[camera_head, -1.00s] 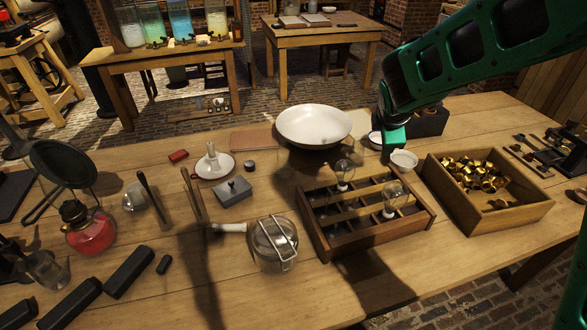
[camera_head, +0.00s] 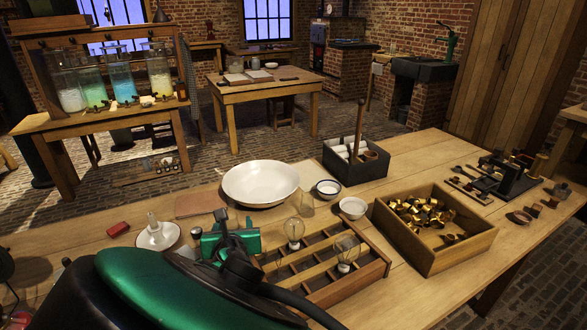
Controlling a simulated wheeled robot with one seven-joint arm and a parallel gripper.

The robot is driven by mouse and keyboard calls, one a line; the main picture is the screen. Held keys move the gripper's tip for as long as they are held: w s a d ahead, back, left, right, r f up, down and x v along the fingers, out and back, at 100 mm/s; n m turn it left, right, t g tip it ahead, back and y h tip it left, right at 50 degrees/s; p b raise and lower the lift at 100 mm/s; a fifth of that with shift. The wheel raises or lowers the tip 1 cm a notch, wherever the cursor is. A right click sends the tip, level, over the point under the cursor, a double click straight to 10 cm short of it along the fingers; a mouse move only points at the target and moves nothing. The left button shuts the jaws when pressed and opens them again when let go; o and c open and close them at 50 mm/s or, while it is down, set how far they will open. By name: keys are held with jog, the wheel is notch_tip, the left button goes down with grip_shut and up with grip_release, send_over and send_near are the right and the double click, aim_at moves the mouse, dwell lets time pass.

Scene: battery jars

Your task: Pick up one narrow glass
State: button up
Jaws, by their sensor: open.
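A white basin (camera_head: 260,182) stands behind my gripper. A compartment tray (camera_head: 374,268) with two glass bulbs and a box of brass parts (camera_head: 482,245) lie right. A black box (camera_head: 372,168) and white bowl (camera_head: 353,208) stand behind. My arm covers the table's near left.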

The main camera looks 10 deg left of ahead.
aim_at(233, 221)
jog(key=shift+a+f+n, duration=0.2)
jog(key=shift+f+n, duration=0.05)
jog(key=shift+n, duration=0.05)
jog(key=x, duration=0.5)
jog(key=shift+a+x, duration=0.2)
jog(key=shift+x, duration=2.55)
jog(key=shift+s+f, duration=0.1)
jog(key=shift+s, duration=0.05)
jog(key=c, duration=1.3)
